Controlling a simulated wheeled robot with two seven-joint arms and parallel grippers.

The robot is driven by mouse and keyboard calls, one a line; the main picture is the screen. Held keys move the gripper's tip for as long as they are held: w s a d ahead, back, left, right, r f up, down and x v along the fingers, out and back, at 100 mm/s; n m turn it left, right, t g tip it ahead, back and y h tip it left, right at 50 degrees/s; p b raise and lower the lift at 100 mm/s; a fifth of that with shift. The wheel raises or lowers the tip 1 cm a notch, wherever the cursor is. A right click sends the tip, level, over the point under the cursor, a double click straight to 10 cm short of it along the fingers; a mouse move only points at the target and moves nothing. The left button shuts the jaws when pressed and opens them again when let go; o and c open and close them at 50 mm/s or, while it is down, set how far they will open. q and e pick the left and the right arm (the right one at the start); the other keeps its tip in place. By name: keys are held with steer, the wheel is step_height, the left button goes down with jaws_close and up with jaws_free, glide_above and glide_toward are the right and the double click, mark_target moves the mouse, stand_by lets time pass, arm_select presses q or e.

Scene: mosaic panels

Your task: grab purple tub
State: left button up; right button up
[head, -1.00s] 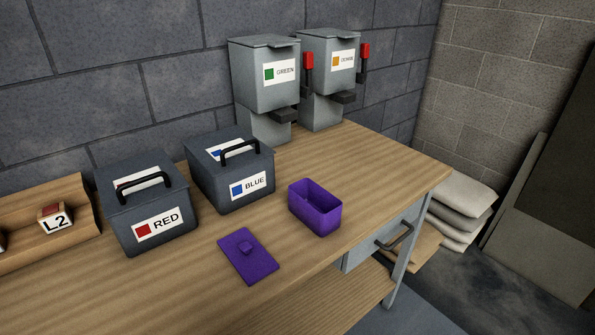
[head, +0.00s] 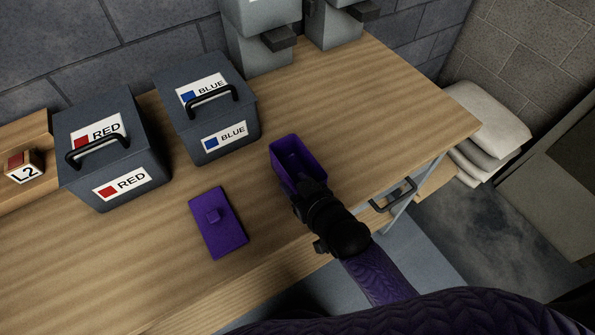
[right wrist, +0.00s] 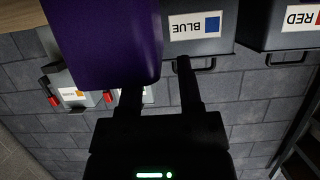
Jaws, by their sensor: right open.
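The purple tub (head: 284,163) stands open-topped on the wooden table near its front edge. My right gripper (head: 303,187) is at the tub's near end and hides part of it. In the right wrist view the tub (right wrist: 105,45) fills the upper left. There the open fingers of the right gripper (right wrist: 158,82) show one at the tub's lower edge and one beside its side. I cannot tell whether they straddle a wall. The purple lid (head: 220,228) with its small knob lies flat on the table, left of the tub. My left gripper is not in view.
A blue-labelled box (head: 208,115) and a red-labelled box (head: 112,150), both handled, stand left of the tub. Grey dispensers (head: 262,40) stand at the back. A drawer handle (head: 393,195) juts from the table front. The tabletop right of the tub is clear.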

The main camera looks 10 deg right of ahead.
steer(key=shift+x, duration=1)
jaws_close()
